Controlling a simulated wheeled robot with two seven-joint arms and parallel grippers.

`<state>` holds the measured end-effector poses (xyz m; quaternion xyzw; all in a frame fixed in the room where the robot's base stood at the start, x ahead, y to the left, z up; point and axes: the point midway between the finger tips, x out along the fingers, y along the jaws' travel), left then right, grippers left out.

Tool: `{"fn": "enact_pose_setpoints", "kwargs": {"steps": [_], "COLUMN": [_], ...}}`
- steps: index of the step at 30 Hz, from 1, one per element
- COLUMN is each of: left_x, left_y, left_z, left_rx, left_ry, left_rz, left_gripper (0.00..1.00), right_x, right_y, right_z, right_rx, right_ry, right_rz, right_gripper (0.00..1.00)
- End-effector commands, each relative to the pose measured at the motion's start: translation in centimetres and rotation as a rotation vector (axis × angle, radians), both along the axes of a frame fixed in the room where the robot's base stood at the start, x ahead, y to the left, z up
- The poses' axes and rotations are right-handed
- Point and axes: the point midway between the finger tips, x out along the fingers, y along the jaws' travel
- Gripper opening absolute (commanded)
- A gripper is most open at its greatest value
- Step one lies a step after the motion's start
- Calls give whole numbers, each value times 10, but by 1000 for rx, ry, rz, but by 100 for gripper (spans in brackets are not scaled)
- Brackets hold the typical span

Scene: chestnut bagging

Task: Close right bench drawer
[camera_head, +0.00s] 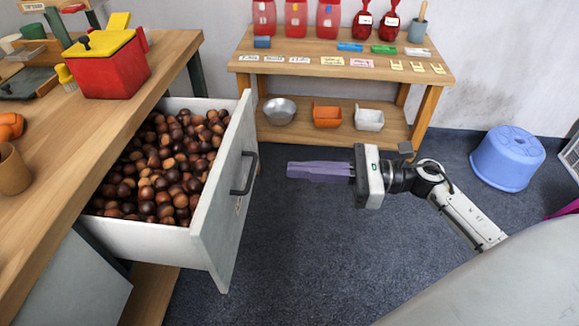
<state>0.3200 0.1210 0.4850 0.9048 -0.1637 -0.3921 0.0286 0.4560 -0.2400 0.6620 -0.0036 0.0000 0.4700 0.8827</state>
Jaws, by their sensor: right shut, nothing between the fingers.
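The bench drawer (230,195) is white and stands pulled well out from under the wooden bench (45,150) at the left. It is filled with brown chestnuts (165,170). Its dark handle (244,174) is on the front panel, which faces right. My right gripper (290,170) is to the right of the drawer front, at about handle height in the picture. Its purple fingers are shut together, hold nothing and point left toward the panel, with a gap between. My left gripper is not in view.
A wooden shelf table (340,66) with red bags, labels, a metal bowl (280,110) and small bins stands at the back. A blue stool (507,158) is at the right. A red box (110,72) with a yellow lid sits on the bench. The floor right of the drawer is clear.

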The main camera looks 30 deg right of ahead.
Motion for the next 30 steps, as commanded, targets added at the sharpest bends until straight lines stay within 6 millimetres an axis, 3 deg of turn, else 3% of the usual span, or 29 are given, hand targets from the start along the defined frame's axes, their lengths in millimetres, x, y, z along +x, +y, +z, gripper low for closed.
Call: {"fn": "enact_pose_setpoints", "kwargs": {"steps": [9,15,21,30], "left_x": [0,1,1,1], "left_y": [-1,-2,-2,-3], "left_z": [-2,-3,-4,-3], "left_rx": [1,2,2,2], "left_ry": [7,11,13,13], "left_rz": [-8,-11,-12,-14], "left_gripper": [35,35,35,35], "right_x": [39,57,66,66], "right_y": [58,85,98,99], "right_z": [2,1,0,0], "right_rx": [8,8,6,6], "right_ry": [-1,1,4,4], "right_rz": [0,-1,-2,-2], "right_gripper": [0,0,0,0]}}
